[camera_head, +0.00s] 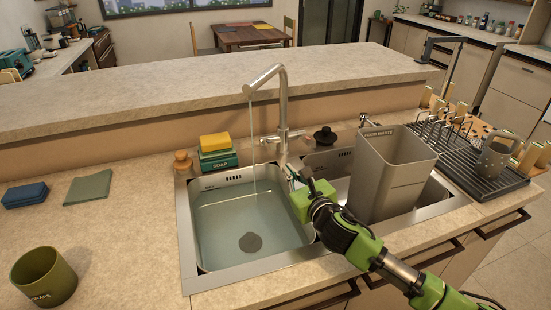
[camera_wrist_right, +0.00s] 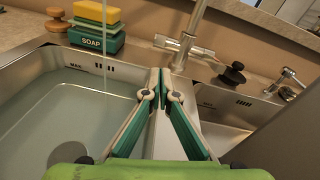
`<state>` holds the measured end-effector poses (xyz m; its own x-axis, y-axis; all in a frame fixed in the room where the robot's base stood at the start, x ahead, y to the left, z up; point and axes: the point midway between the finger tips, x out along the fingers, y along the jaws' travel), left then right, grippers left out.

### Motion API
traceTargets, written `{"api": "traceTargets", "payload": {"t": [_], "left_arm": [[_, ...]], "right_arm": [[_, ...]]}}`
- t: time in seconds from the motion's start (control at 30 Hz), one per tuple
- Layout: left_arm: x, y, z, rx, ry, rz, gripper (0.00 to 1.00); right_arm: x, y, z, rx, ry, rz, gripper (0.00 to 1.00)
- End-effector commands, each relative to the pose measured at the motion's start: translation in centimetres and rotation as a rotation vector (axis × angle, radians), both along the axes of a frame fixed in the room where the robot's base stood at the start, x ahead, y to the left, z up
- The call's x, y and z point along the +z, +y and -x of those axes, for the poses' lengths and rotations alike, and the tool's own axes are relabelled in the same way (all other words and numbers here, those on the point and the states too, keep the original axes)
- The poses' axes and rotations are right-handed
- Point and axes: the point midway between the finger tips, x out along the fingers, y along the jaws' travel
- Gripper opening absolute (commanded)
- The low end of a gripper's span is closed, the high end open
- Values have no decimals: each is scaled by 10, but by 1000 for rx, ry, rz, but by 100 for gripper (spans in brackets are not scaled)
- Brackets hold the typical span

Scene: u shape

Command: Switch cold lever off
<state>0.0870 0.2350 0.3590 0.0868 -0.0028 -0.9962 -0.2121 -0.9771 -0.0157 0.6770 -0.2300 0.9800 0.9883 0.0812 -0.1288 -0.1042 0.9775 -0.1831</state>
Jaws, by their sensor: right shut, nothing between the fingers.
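The faucet (camera_head: 282,105) stands behind the double sink, and a thin stream of water (camera_head: 252,145) runs from its spout into the filled left basin. Its body and short side levers (camera_wrist_right: 185,46) show in the wrist view, one lever to each side; I cannot tell which is cold. My right gripper (camera_head: 291,172) is over the divider between the basins, in front of the faucet base. In the wrist view the right gripper (camera_wrist_right: 160,77) has its fingertips together, empty, apart from the levers. My left gripper is not in view.
A grey food-waste bin (camera_head: 390,175) stands in the right basin. A dish rack (camera_head: 470,150) is to its right. A yellow sponge on a green soap box (camera_head: 218,160) and a black stopper (camera_head: 325,136) sit behind the sink. The left counter holds cloths and a green cup (camera_head: 43,278).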

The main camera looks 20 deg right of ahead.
Motion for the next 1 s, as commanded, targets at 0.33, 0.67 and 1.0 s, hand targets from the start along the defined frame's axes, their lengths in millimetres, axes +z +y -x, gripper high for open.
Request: {"api": "traceTargets", "payload": {"t": [0.33,0.67,1.0], "left_arm": [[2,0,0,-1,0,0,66],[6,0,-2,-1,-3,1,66],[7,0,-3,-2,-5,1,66]], "right_arm": [[0,1,-10,-2,0,-4,0],[-7,5,-63,-2,1,-4,0],[-12,8,-96,0,0,-2,0]]}}
